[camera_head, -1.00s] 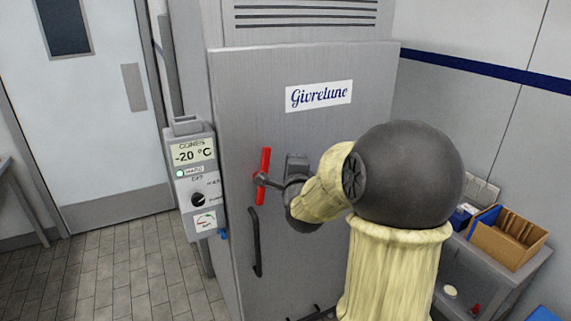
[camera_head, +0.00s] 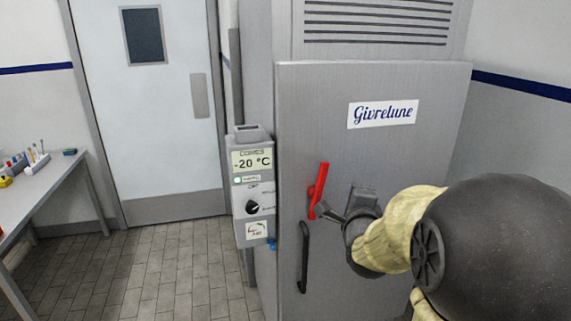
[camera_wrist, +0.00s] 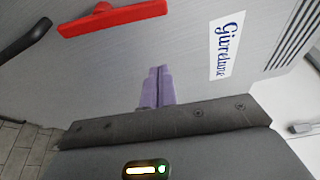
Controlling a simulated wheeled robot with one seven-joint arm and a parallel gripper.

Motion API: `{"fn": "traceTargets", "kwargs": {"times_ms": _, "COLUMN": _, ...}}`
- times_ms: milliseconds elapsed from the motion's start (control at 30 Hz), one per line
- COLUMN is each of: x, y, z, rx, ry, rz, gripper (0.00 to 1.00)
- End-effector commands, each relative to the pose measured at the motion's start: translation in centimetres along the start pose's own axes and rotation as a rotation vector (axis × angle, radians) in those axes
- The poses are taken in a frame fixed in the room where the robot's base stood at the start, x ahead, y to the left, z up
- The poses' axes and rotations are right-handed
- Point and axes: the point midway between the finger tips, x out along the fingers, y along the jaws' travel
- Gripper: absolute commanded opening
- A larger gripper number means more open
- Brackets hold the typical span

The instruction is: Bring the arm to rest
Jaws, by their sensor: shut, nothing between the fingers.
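My arm (camera_head: 400,240) reaches toward the closed grey freezer door (camera_head: 420,160) in the head view, its elbow large at the lower right. My gripper (camera_wrist: 157,72) shows in the wrist view as two purple fingers pressed together, with nothing between them. It points at the door's grey surface. The red handle (camera_head: 319,190) on the door is close to my arm's end in the head view. In the wrist view the red handle (camera_wrist: 112,17) lies up and left of the fingertips, apart from them. My arm partly hides the lower door.
A black door pull (camera_head: 304,258) hangs below the red handle. A control box (camera_head: 253,190) reading -20 °C is on the freezer's left side. A table (camera_head: 62,180) with small items stands at far left. Tiled floor (camera_head: 150,270) between is clear.

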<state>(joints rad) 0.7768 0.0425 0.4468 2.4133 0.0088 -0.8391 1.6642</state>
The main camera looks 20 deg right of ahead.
Motion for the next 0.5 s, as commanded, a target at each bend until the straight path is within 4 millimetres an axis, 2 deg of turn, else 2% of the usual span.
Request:
{"fn": "traceTargets", "kwargs": {"times_ms": 133, "x": -0.1, "y": 0.7, "z": 0.6, "rx": -0.040, "ry": -0.011, "rz": 0.031, "gripper": 0.00}}
{"fn": "traceTargets", "kwargs": {"times_ms": 233, "x": -0.5, "y": 2.2, "z": 1.5, "rx": -0.140, "ry": -0.032, "rz": 0.108, "gripper": 0.00}}
{"fn": "traceTargets", "kwargs": {"times_ms": 367, "x": -1.7, "y": 5.7, "z": 3.3, "rx": -0.360, "ry": -0.100, "rz": 0.267, "gripper": 0.00}}
{"fn": "traceTargets", "kwargs": {"times_ms": 500, "x": -4.1, "y": 9.8, "z": 4.9, "rx": -0.636, "ry": -0.224, "rz": 0.448, "gripper": 0.00}}
